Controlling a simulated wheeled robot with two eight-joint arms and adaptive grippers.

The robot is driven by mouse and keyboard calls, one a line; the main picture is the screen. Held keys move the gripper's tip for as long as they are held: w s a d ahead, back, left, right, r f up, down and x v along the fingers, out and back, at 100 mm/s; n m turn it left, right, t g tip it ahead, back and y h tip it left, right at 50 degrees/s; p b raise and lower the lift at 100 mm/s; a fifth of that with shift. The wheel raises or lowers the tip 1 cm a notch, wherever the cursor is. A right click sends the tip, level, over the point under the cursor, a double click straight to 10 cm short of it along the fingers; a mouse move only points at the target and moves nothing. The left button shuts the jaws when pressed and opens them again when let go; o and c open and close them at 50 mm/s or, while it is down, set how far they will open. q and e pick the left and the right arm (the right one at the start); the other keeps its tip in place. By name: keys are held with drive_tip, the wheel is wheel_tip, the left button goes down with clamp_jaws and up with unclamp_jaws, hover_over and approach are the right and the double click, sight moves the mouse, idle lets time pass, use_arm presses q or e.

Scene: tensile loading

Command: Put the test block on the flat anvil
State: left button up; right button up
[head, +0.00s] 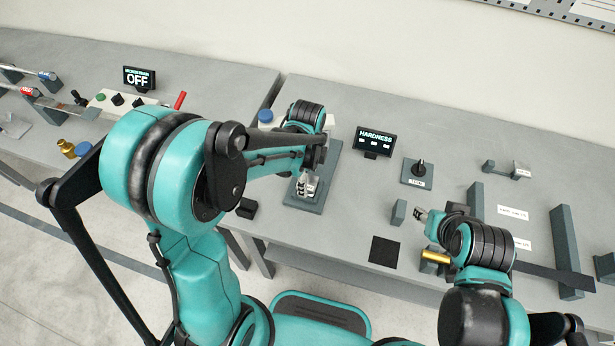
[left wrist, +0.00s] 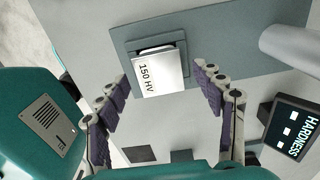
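The test block (left wrist: 160,71), a silvery block marked 150 HV, is in the left wrist view over the tester's blue-grey base plate (left wrist: 125,45). A dark, rounded edge shows at its far side; the flat anvil under it is mostly hidden, so contact cannot be told. My left gripper (left wrist: 160,98) is open, with one finger on each side of the block and visible gaps. In the head view, my left gripper (head: 306,184) is over the base plate (head: 305,202). My right gripper (head: 422,214) is at the right; its opening is too small to judge.
The HARDNESS display (head: 374,140) stands right of the tester. A black square mat (head: 384,251) lies near the front edge, with a small grey block (head: 398,212) behind it. A small plate with a dark upright piece (head: 418,172) stands farther back. Bare table lies between them.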

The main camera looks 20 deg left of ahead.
sight(308, 182)
use_arm(q)
drive_tip(key=shift+r, duration=0.2)
wheel_tip(308, 182, up, 11)
drive_tip(key=p, duration=0.4)
drive_tip(key=s+a+r+n+t, duration=0.2)
drive_tip(key=s+n, duration=0.3)
drive_tip(key=n, duration=0.4)
drive_tip(key=s+a+r+n+t, duration=0.2)
drive_tip(key=s+n+t, duration=0.3)
drive_tip(key=n, duration=0.4)
drive_tip(key=shift+s+a+r, duration=0.15)
drive_tip(key=shift+a+r, duration=0.2)
drive_tip(key=shift+r, duration=0.4)
